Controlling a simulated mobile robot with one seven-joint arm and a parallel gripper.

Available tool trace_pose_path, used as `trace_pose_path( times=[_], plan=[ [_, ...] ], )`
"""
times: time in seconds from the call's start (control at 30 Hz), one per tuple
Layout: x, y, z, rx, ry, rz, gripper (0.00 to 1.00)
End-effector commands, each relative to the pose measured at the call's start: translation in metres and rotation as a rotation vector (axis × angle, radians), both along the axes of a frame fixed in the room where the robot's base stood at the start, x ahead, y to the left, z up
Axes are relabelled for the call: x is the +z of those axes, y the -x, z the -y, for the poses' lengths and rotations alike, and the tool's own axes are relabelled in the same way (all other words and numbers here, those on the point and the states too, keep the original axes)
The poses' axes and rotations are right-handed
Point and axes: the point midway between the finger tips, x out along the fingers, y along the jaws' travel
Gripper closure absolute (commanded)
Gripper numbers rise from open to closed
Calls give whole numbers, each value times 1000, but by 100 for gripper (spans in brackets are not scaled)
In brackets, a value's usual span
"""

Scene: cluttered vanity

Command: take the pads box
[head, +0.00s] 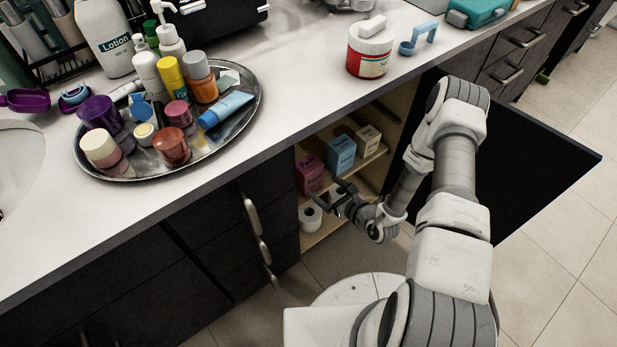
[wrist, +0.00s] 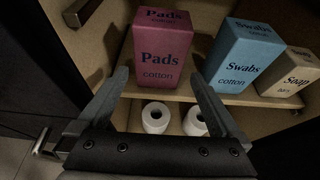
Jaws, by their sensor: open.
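The pads box (wrist: 161,50) is dark pink, labelled "Pads cotton", and stands upright on the cabinet's upper shelf at the left. It also shows in the head view (head: 310,174), inside the open cabinet under the counter. My gripper (wrist: 160,85) is open and empty. In the wrist view its two fingers are spread on either side of the box's lower part, and the box appears beyond them. I cannot tell how far the fingertips are from it. In the head view my gripper (head: 338,190) is at the cabinet opening.
A blue swabs box (wrist: 240,56) and a tan soap box (wrist: 291,74) stand right of the pads box. Toilet rolls (wrist: 156,117) are on the level below. The open cabinet door (head: 535,165) is at the right. The counter above holds a crowded tray (head: 245,110).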

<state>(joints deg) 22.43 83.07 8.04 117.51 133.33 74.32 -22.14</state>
Motion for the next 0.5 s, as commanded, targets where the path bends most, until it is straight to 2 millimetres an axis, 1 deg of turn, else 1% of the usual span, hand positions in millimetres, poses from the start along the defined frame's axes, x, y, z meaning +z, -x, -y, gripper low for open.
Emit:
trace_pose_path(
  times=[0.03,0.13,0.43,0.5],
  plan=[
    [-7,-8,-6,2,0,2,0],
    [-12,-20,-14,2,0,2,0],
    [-17,-35,-24,1,-1,1,0],
    [-20,-41,-28,1,-1,1,0]
  ],
)
